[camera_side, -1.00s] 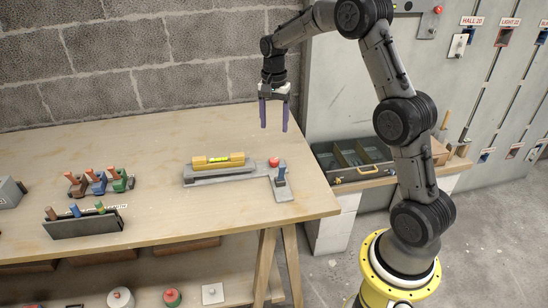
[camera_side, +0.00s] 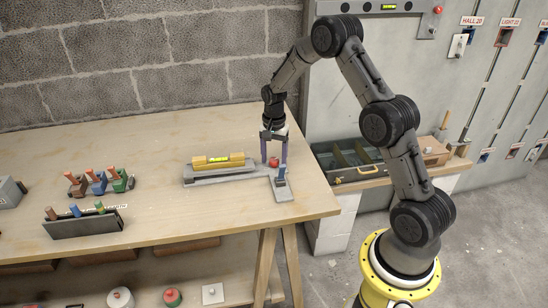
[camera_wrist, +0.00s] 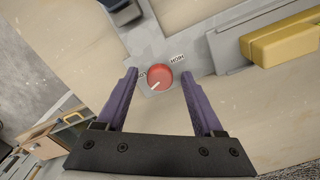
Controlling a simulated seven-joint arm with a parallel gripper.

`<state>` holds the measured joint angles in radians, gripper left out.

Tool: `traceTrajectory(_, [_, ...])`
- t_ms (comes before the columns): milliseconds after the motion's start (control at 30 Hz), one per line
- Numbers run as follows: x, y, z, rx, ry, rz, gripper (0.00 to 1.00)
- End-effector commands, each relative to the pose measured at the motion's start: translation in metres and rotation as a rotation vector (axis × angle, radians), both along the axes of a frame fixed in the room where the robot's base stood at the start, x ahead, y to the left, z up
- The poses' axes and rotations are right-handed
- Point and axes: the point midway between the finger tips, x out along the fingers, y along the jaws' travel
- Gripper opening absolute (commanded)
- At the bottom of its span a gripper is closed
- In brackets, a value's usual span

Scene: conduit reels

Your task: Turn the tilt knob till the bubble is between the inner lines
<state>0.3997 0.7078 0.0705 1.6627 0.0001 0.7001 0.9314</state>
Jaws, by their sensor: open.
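The red tilt knob (camera_wrist: 159,79) sits on a grey plate on the bench, with a white pointer mark and small labels on either side. It also shows in the side view (camera_side: 274,162). My gripper (camera_wrist: 161,76) is open, its two purple fingers on either side of the knob and apart from it; in the side view my gripper (camera_side: 274,160) points straight down over the knob. The yellow level (camera_side: 218,161) lies on the grey tilt plate (camera_side: 205,178) left of the knob. Its green vial (camera_side: 219,160) shows, but the bubble and inner lines are too small to read.
An open toolbox (camera_side: 345,172) is beyond the right edge. The bench's middle is clear.

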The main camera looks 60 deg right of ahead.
Motion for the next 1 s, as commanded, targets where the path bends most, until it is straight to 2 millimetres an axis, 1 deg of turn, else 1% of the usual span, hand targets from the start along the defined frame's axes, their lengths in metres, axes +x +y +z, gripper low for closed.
traceTrajectory(167, [-0.0002, 0.0000, -0.0002, 0.000, 0.000, 0.000, 0.69])
traceTrajectory(267, [-0.0001, 0.0001, -0.0001, 0.000, 0.000, 0.000, 0.53])
traceTrajectory(300, [-0.0001, 0.0001, -0.0001, 0.000, 0.000, 0.000, 0.46])
traceTrajectory(467, [-0.0001, 0.0001, 0.0001, 0.000, 0.000, 0.000, 0.17])
traceTrajectory(500, [-0.0001, 0.0001, 0.0001, 0.000, 0.000, 0.000, 0.10])
traceTrajectory(567, [-0.0002, 0.0000, 0.0001, 0.000, 0.001, 0.000, 0.00])
traceTrajectory(833, [-0.0003, -0.0001, 0.0003, 0.000, 0.001, 0.012, 0.00])
traceTrajectory(1000, [-0.0004, 0.0001, 0.0001, 0.001, 0.001, 0.070, 0.00])
